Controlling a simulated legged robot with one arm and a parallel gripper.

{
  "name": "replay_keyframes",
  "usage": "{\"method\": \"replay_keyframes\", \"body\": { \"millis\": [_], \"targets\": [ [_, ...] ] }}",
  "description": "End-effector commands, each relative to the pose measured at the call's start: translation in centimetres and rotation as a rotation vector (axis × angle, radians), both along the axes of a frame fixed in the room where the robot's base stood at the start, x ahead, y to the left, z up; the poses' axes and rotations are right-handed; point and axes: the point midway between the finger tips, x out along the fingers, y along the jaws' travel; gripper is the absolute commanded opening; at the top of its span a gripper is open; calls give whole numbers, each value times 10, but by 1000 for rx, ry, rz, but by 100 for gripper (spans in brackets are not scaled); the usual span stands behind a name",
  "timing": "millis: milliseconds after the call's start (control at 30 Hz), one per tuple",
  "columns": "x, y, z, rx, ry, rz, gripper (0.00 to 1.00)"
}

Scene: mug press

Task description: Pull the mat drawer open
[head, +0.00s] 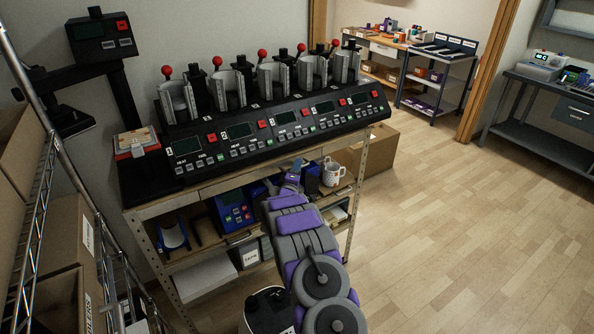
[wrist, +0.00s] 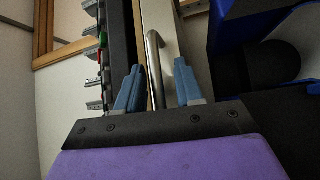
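The drawer front (wrist: 162,18) is a pale wooden panel in the wrist view, with a curved metal bar handle (wrist: 153,62) on it. In the head view, the wooden drawer fronts (head: 235,184) run under the black mug press and look flush with the bench. No mat label can be read. My gripper (wrist: 158,80) is open, with one blue-grey finger on each side of the handle. The handle's near part lies between the fingers, with a visible gap to the right finger; contact with the left finger is unclear. My gripper (head: 294,170) is at the bench front in the head view, hiding the handle.
The mug press (head: 270,125) with red-knobbed levers stands on the bench. The shelf below holds a white mug (head: 333,174) and blue devices (head: 233,208). A cardboard box (head: 372,150) stands at the bench's right end. The wooden floor (head: 460,230) to the right is clear.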

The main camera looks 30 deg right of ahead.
Motion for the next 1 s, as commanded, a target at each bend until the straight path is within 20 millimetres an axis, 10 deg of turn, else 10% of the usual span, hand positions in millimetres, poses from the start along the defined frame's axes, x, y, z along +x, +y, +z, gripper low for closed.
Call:
{"method": "replay_keyframes", "body": {
  "millis": [367, 733, 1000],
  "targets": [
    [2, -2, 0, 1, 1, 0, 35],
    [2, -2, -1, 1, 2, 0, 0],
    [2, -2, -2, 2, 5, 0, 0]
  ]
}}
